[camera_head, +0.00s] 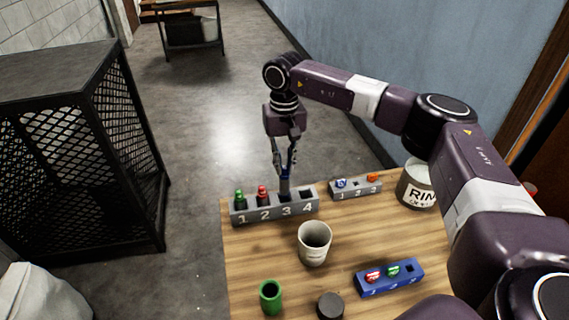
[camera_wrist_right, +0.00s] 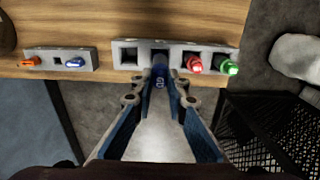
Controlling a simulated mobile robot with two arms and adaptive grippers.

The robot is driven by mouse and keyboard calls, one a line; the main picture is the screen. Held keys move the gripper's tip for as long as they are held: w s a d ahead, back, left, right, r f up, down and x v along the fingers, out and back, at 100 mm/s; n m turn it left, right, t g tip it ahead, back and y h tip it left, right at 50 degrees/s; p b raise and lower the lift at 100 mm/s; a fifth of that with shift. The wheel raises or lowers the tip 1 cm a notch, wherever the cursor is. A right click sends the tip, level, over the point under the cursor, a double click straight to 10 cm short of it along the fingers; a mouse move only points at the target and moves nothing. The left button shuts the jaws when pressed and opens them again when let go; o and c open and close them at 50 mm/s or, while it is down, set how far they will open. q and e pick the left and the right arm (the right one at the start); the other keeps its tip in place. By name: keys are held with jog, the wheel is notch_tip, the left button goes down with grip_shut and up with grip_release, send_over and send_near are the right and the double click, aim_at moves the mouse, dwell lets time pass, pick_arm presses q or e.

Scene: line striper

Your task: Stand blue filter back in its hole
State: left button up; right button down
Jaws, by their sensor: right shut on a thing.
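The blue filter (camera_head: 285,174) is upright between the fingertips of my right gripper (camera_head: 286,163), which is shut on it. It is at position 3 of the grey rack (camera_head: 268,213) numbered 1 to 4. In the right wrist view the blue filter (camera_wrist_right: 160,74) lies between the fingers (camera_wrist_right: 160,88) and lines up with the third position. I cannot tell how far its lower end is inside the hole. A green filter (camera_head: 239,199) stands in hole 1 and a red one (camera_head: 262,195) in hole 2. Hole 4 (camera_head: 306,193) is empty. My left gripper is out of view.
A small grey rack (camera_head: 355,188) with blue and orange pieces stands right of the large one. A pale cup (camera_head: 314,243), a blue rack (camera_head: 389,279), a green cup (camera_head: 270,297), a dark round piece (camera_head: 330,306) and a RIN-marked can (camera_head: 417,186) are on the wooden table.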

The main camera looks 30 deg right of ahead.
aim_at(284, 174)
jog(key=shift+f+b, duration=2.1)
jog(key=shift+f, duration=0.95)
dwell(1.0)
jog(key=c, duration=1.5)
grip_release()
jog(key=shift+r, duration=0.1)
jog(key=shift+r+p, duration=2.1)
jog(key=shift+r, duration=1.4)
